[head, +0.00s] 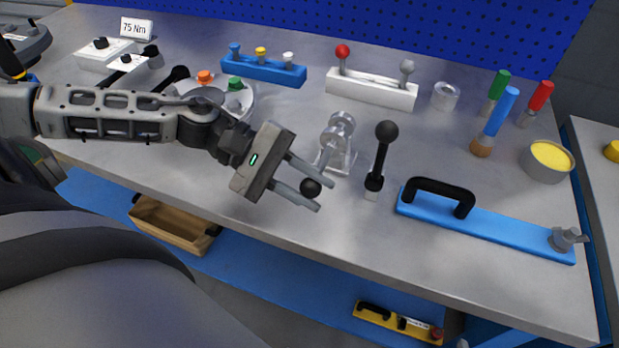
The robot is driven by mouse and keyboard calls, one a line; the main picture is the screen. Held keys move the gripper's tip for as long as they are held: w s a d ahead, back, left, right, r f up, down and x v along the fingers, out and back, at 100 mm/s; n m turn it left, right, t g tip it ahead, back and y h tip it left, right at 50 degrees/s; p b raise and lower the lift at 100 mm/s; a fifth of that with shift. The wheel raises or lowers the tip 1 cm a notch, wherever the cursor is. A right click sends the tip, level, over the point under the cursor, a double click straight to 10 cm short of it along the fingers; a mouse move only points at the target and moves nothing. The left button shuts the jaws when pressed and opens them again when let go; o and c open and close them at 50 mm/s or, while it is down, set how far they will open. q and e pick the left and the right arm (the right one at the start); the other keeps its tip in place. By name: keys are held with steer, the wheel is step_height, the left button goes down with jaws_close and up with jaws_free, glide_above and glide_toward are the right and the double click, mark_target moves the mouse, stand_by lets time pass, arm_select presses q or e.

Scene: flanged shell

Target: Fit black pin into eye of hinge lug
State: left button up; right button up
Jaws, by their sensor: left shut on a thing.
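My left gripper (299,189) reaches in from the left above the front half of the bench. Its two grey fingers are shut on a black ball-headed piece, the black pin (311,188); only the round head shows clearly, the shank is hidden. The hinge lug (338,150) is a shiny grey bracket with round eyes at its top, standing on the bench just beyond the fingertips. The far finger overlaps its lower left in the picture; I cannot tell whether they touch. My right gripper is not in view.
A lever with a black ball (386,131) stands right of the lug. A blue plate with a black handle (480,220) lies front right. A white block with red and grey knobs (372,88) is behind. Screwdrivers (495,115) and a yellow-filled tin (548,160) stand at the right.

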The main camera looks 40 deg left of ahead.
mark_target(319, 167)
arm_select(q)
steer(key=shift+w+f+b, duration=0.1)
steer(key=shift+w+b, duration=0.2)
steer(key=shift+b, duration=0.15)
steer(key=shift+w+a+b, duration=0.1)
steer(key=shift+w+b, duration=0.1)
steer(key=shift+b, duration=0.1)
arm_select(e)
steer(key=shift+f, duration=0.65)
arm_select(q)
steer(key=shift+w+b, duration=0.35)
steer(key=shift+b, duration=0.1)
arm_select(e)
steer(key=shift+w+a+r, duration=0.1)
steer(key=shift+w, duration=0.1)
arm_select(q)
steer(key=shift+w+a+b, duration=0.15)
steer(key=shift+w+b, duration=0.1)
steer(key=shift+b, duration=0.2)
steer(key=shift+w, duration=0.1)
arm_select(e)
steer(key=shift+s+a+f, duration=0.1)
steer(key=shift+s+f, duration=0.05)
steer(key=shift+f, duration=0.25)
arm_select(q)
steer(key=shift+w+b, duration=0.1)
steer(key=shift+b, duration=0.2)
